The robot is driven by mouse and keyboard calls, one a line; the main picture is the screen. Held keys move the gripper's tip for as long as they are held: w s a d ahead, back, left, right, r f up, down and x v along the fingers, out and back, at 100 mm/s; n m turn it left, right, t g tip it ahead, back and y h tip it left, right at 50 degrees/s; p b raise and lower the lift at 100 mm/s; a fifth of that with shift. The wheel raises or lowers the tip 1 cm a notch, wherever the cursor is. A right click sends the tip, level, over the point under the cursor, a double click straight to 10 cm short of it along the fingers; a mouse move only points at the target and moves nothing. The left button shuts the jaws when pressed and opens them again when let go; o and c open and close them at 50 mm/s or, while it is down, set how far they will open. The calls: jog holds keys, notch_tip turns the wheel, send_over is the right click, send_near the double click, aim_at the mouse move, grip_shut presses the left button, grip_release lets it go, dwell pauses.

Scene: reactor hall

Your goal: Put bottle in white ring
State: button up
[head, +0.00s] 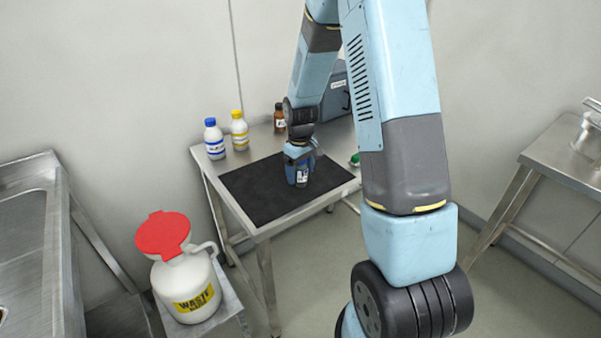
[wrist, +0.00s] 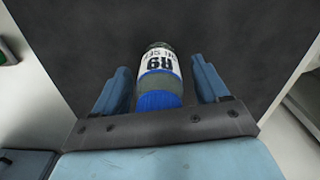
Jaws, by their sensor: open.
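The gripper is open, with a finger on each side and small gaps to the bottle. In the head view my gripper (head: 301,158) is low over the black mat (head: 262,193) and hides most of the bottle (head: 302,177). The bottle seems upright on the mat, cap toward the gripper. I cannot make out a white ring in either view.
A blue-capped white bottle (head: 214,140), a yellow-capped bottle (head: 239,130) and a brown bottle (head: 279,118) stand along the table's back. A blue-grey case (head: 336,95) is behind my arm. A green item (head: 355,159) lies right of the mat. A waste jug (head: 187,275) stands front left.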

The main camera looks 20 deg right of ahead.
jog(key=shift+c, duration=0.2)
jog(key=c, duration=1.2)
